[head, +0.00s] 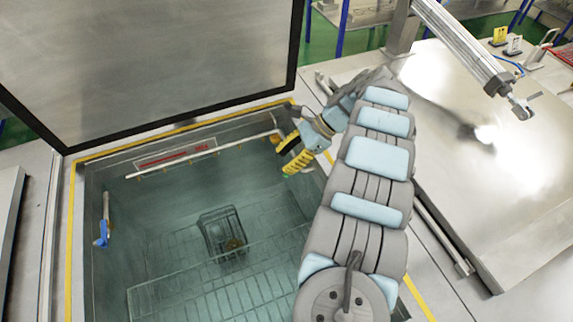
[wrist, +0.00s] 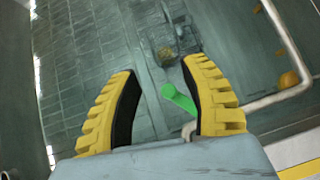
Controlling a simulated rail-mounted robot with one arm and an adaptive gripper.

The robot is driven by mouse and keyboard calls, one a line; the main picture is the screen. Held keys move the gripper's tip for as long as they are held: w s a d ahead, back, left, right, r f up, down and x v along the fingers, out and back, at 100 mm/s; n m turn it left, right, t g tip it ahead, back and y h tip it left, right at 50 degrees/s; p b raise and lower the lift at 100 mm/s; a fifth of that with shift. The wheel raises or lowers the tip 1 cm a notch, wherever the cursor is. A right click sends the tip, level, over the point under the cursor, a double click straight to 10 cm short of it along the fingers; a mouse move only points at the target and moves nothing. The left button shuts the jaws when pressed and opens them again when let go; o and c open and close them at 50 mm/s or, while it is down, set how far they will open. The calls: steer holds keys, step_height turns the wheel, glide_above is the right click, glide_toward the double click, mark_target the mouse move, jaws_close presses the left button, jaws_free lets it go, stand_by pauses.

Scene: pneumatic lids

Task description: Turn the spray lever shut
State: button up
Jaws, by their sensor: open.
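A green lever (wrist: 180,100) shows in the wrist view between the two yellow fingers of my gripper (wrist: 160,85), nearer the right finger. Its lower end is partly hidden by that finger and the gripper body. I cannot tell whether the finger touches it. My gripper is open, with a wide gap between the fingers. In the head view my gripper (head: 294,155) is at the right inner side of the tank, near its back corner, and only a small bit of green shows at its tips. A blue handle (head: 102,234) is on the tank's left wall.
A bent metal pipe (wrist: 286,42) runs close to the right finger. The water-filled tank (head: 77,200) holds a dark basket (head: 220,232). Its large lid (head: 150,60) stands raised behind. A closed metal cover (head: 490,170) with a pneumatic cylinder (head: 460,42) lies right of my arm.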

step_height(320, 180, up, 5)
steer(key=shift+r, duration=0.15)
